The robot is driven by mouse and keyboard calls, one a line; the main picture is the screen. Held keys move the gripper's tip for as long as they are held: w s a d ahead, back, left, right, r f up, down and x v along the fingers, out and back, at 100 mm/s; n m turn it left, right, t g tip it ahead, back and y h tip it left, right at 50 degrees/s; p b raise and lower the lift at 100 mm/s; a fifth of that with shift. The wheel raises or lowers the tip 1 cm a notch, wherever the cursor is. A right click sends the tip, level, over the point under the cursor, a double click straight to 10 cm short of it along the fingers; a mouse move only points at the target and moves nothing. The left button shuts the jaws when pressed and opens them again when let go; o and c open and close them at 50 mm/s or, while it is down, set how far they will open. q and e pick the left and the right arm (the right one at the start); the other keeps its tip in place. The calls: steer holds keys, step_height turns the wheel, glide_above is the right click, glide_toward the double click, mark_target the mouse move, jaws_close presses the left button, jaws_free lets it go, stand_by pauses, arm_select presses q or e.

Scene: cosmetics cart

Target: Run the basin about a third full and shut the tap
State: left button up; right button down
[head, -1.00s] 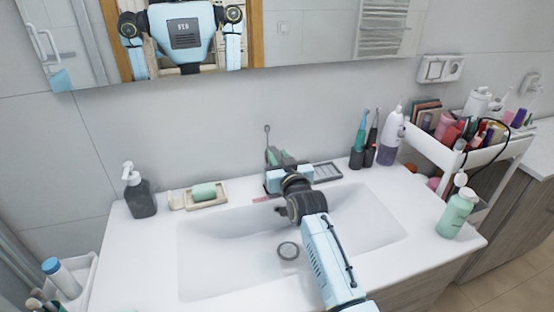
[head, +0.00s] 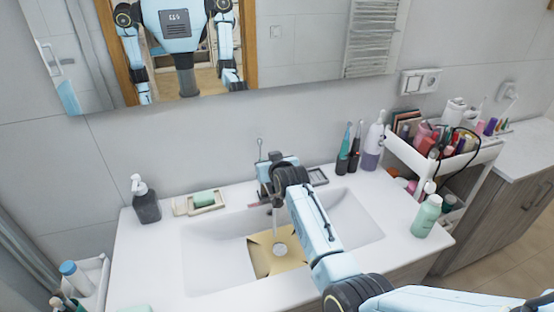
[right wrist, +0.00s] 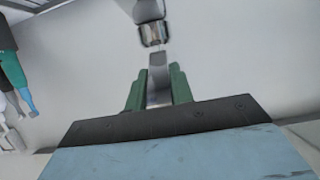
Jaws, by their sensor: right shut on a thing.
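A pale stream (head: 275,226) falls from the tap (head: 262,202) towards the drain. My right gripper (head: 271,160) is at the tap behind the basin, and its arm hides much of the tap. In the right wrist view, the green fingers of the right gripper (right wrist: 158,88) are shut on the metal tap lever (right wrist: 158,72). My left gripper is not in the head view, apart from a mirror reflection of my body.
A soap dish (head: 183,209) with green soap and a dark pump bottle (head: 145,203) stand left of the basin. Toothbrushes (head: 350,150) and a purple-white bottle (head: 373,145) stand back right. A green bottle (head: 426,217) is at the right edge, beside the full cart (head: 485,155).

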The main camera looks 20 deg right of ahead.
steer(key=c, duration=1.2)
jaws_free()
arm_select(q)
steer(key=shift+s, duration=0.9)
arm_select(e)
steer(key=shift+s, duration=0.15)
steer(key=shift+s+r, duration=0.25)
steer(key=shift+s, duration=0.3)
arm_select(q)
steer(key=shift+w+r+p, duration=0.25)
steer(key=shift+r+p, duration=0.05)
steer(key=shift+p, duration=0.05)
arm_select(e)
steer(key=v, duration=1.2)
steer(key=shift+w, duration=0.1)
